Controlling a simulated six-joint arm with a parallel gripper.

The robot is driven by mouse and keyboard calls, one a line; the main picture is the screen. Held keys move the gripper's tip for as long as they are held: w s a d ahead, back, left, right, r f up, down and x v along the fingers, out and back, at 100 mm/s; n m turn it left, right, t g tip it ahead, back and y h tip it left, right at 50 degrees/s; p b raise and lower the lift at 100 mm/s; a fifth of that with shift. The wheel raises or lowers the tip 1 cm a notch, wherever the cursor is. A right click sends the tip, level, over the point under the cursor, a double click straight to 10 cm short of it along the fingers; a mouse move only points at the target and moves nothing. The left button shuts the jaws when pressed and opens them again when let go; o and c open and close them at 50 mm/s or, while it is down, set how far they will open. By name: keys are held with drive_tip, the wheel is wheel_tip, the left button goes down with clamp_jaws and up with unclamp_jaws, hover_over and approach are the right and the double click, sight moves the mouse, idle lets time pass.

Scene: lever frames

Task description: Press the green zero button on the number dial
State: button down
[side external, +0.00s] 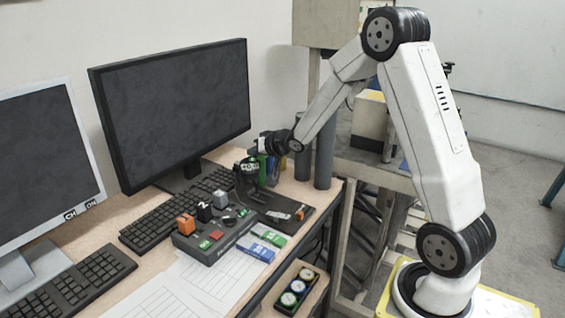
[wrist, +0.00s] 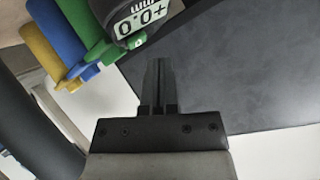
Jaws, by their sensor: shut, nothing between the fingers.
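The number dial (wrist: 150,14) is a dark round-headed gauge with a light display at the top of the wrist view. The display shows upside-down digits. A small green button (wrist: 138,42) with a pale mark sits at the display's lower edge. In the side view the dial (side external: 248,172) stands at the back of a dark plate, and its button is too small to make out. My gripper (wrist: 160,64) is shut and empty. Its fingertips are close to the dial and just right of and below the button in the wrist view, seemingly apart from it.
Green, blue and yellow upright pieces (wrist: 55,40) stand close beside the dial. A grey control box (side external: 215,232) with levers, keyboards (side external: 165,222) and monitors (side external: 180,105) are to the left. The dark plate (wrist: 225,70) has free room on the wrist view's right.

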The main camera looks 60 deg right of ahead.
drive_tip(key=shift+s+a+r, duration=0.2)
drive_tip(key=shift+r, duration=0.5)
drive_tip(key=shift+s+a+r, duration=0.15)
drive_tip(key=shift+s+r, duration=0.05)
drive_tip(key=shift+r, duration=0.55)
drive_tip(key=shift+s+a+r, duration=0.2)
drive_tip(key=shift+r, duration=0.5)
drive_tip(key=shift+a, duration=0.1)
drive_tip(key=s+a+f+n+g, duration=0.3)
drive_tip(key=s+a, duration=0.5)
drive_tip(key=s, duration=0.3)
drive_tip(key=s+a+f+n+g+y, duration=0.1)
drive_tip(key=s+a+f+n+g, duration=0.2)
drive_tip(key=s+a+f+g, duration=0.3)
drive_tip(key=s+a, duration=0.2)
drive_tip(key=s, duration=0.3)
drive_tip(key=shift+s+a+n, duration=0.25)
drive_tip(key=shift+a+n, duration=0.15)
